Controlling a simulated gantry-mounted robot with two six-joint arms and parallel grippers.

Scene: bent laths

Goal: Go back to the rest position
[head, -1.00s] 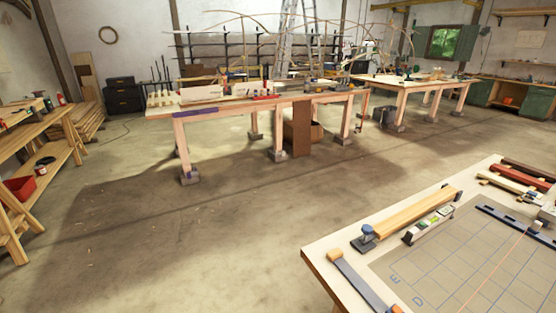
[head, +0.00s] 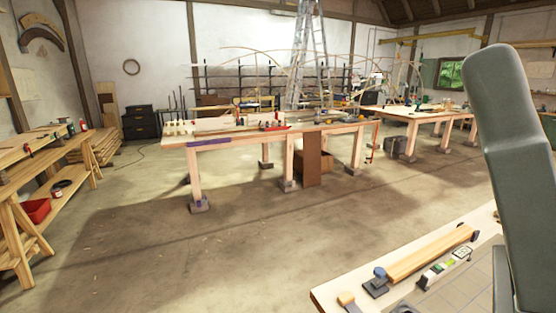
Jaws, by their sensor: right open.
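My right gripper and arm show as a large grey rounded part (head: 508,160) rising close to the camera at the right edge. The gripper is open, but its fingertips cannot be made out clearly. Nothing held shows with it. It stands in front of the right part of the near workbench (head: 333,291) and hides much of it. My left gripper is not in the head view.
On the near bench lie a pale wooden lath block (head: 430,253), a blue-knobbed tool (head: 377,282) and a small holder (head: 443,268). The middle floor (head: 210,245) is clear.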

